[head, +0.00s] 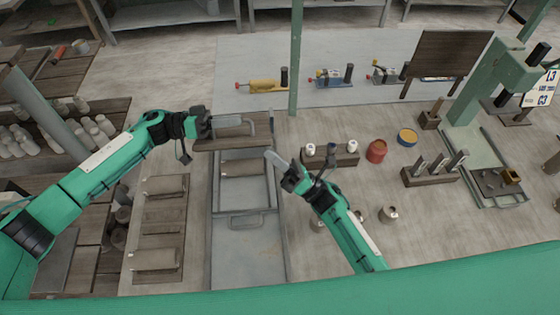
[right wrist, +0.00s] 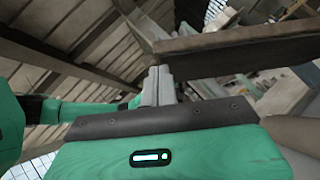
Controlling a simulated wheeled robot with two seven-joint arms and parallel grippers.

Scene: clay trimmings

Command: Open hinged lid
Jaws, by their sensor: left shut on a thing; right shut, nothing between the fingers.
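A brown wooden lid-like board (head: 234,143) stands tilted up at the back of a long grey metal bin (head: 214,200) in the head view. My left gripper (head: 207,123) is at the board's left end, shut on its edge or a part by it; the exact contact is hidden. My right gripper (head: 272,157) is shut and empty, just right of the bin near the board's lower right. In the right wrist view its closed fingers (right wrist: 158,85) sit close below a brown board edge (right wrist: 235,44); I cannot tell whether they touch.
A brown block lies inside the bin's far part, and a grey handle (head: 247,219) crosses the middle. A green post (head: 296,60) rises behind.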

